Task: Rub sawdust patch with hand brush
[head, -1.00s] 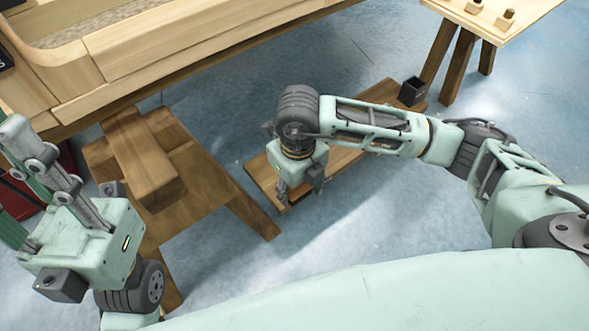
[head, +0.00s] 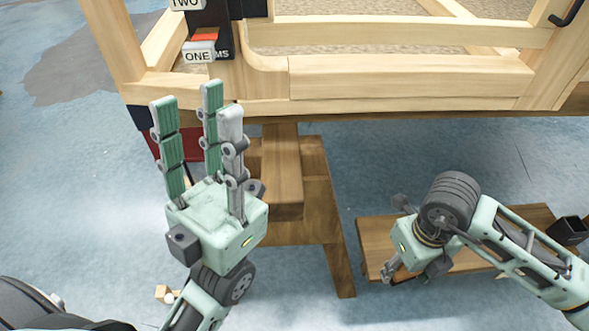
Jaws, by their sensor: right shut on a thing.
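My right gripper (head: 389,272) is at lower right, pointing down at the near left end of a low wooden bench (head: 458,261). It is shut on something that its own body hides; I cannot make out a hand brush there. My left gripper (head: 196,112) is raised and open, green-padded fingers apart and empty, in front of the wooden frame. A grainy tan surface (head: 350,32) shows inside the frame; I cannot tell if it is the sawdust patch. A grey-brown patch (head: 88,62) lies on the floor at upper left.
The large wooden frame (head: 400,82) spans the top. A wooden trestle (head: 318,205) stands below it. Labelled dark boxes (head: 205,40) sit at the frame's corner. A black cup (head: 568,230) stands on the bench. Small blocks (head: 163,292) lie on the floor. Left floor is mostly clear.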

